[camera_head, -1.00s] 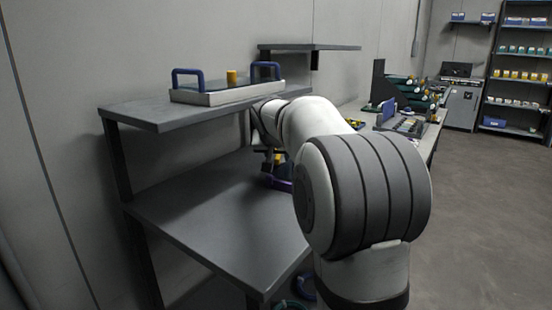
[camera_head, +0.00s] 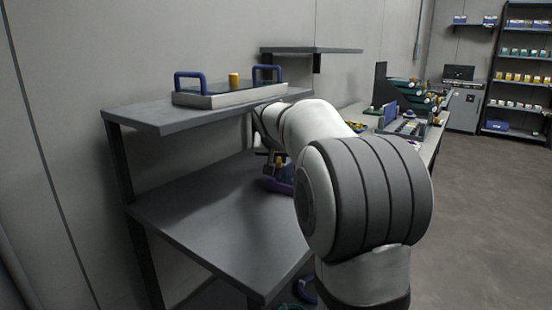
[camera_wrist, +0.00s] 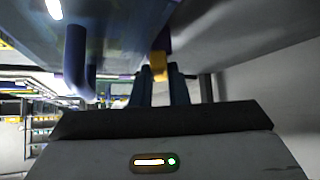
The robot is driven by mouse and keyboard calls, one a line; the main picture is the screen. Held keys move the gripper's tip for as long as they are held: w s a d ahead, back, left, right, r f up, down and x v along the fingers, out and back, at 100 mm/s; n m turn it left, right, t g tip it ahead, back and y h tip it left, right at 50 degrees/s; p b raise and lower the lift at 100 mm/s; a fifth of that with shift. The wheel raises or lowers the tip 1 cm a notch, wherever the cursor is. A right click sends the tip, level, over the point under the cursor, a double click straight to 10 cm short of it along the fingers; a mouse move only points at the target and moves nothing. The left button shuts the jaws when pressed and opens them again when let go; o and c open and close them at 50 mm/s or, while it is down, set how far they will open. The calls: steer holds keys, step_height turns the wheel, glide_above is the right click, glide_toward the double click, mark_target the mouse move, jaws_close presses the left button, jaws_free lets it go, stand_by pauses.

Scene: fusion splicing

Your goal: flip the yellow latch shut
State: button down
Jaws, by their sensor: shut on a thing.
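My gripper (camera_wrist: 159,76) shows in the wrist view with its two dark fingers close together. A small yellow piece, which looks like the yellow latch (camera_wrist: 158,66), sits between the fingertips, and the jaws are shut on it. The latch is at the edge of a large blue-grey body (camera_wrist: 120,30) that fills the upper part of this view. In the head view my gripper (camera_head: 272,166) is small and partly hidden behind my arm, above the lower shelf, with a blue-purple part (camera_head: 280,186) just below it. The latch's exact angle cannot be told.
A blue curved handle (camera_wrist: 78,62) is close to the left of my fingers. A pale tray (camera_head: 225,96) with blue handles and a yellow cylinder (camera_head: 234,80) stands on the upper shelf (camera_head: 150,117). The left part of the lower shelf (camera_head: 200,225) is bare.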

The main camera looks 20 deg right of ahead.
steer(key=shift+d+r+n+p, duration=0.15)
steer(key=shift+n+p, duration=0.15)
steer(key=shift+p, duration=0.4)
steer(key=shift+s+n+t+y+p, duration=0.1)
steer(key=shift+n+t+y+p, duration=0.2)
steer(key=shift+n+y+p, duration=0.35)
steer(key=shift+d+n+y+p, duration=0.15)
steer(key=shift+n+y+p, duration=0.55)
steer(key=shift+n, duration=0.15)
steer(key=n+y+b, duration=0.1)
steer(key=n+y, duration=0.1)
steer(key=shift+d+f+n+b, duration=0.15)
steer(key=shift+f+n+b, duration=0.2)
steer(key=shift+n+b, duration=0.05)
steer(key=shift+n+y+b, duration=0.65)
steer(key=shift+n+b, duration=0.1)
steer(key=shift+n, duration=0.05)
steer(key=shift+d+r+n+y+b, duration=0.1)
steer(key=shift+n+y+b, duration=0.05)
steer(key=shift+n+y, duration=0.4)
steer(key=shift+d+r+n+y+b, duration=0.15)
steer(key=shift+n+y, duration=0.2)
steer(key=shift+n, duration=0.3)
steer(key=shift+n+g+y+p, duration=0.3)
steer(key=shift+n+g+y, duration=0.55)
steer(key=shift+n, duration=0.45)
steer(key=shift+f, duration=0.1)
